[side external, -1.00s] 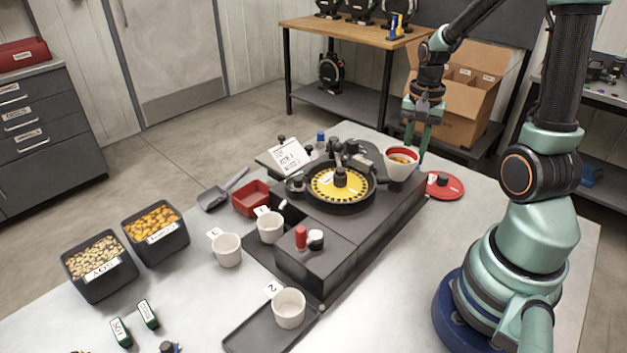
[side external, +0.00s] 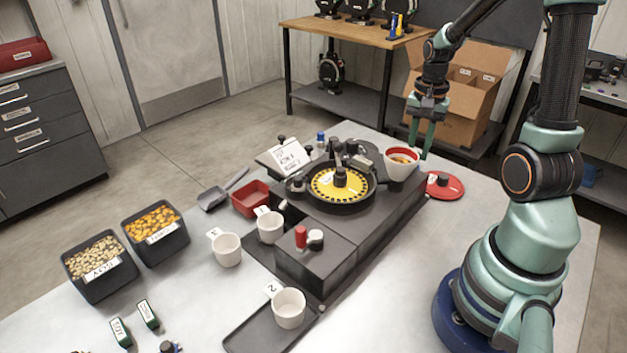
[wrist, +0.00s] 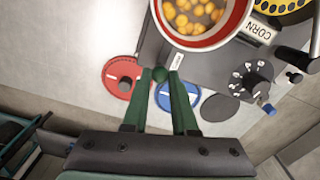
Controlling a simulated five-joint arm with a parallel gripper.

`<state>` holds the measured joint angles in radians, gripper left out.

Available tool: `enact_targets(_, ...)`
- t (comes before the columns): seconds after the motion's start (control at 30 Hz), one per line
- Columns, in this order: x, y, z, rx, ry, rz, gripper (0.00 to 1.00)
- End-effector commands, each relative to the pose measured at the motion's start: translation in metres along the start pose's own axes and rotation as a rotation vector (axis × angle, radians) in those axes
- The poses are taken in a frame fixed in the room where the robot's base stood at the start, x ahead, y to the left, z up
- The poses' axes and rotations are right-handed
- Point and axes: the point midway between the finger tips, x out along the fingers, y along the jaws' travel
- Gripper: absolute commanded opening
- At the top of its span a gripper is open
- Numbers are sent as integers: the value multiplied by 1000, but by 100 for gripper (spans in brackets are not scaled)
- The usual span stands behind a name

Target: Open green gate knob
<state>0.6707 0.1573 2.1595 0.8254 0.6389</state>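The green gate knob (wrist: 160,74) is a small dark green ball beside the hopper in the wrist view. The tips of my gripper (wrist: 161,76) straddle it, one finger on each side. The fingers stand apart, and whether either touches the knob is not clear. In the side view my gripper (side external: 420,138) points down at the right edge of the white hopper with a red rim (side external: 402,158), and the knob is hidden there. The hopper also shows in the wrist view (wrist: 236,22), with orange corn kernels inside and a CORN label.
A red disc lid (side external: 444,184) lies right of the black seed meter base (side external: 370,225). The yellow seed plate (side external: 328,186) is left of the hopper. A blue disc (wrist: 176,98) lies under my fingers in the wrist view. White cups (side external: 288,307) stand at the front.

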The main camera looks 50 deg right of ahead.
Motion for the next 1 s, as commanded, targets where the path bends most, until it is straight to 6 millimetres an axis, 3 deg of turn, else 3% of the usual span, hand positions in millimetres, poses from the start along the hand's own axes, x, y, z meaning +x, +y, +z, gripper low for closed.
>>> enact_targets(0.03,-1,0,0,2,0,0,41)
enact_targets(0.07,-1,0,0,2,0,0,53)
enact_targets(0.1,-1,0,0,1,0,0,56)
enact_targets(0.47,-4,0,0,0,2,-1,56)
enact_targets(0.67,-32,-1,-1,0,6,-4,56)
enact_targets(1.0,-99,0,-1,1,5,-4,56)
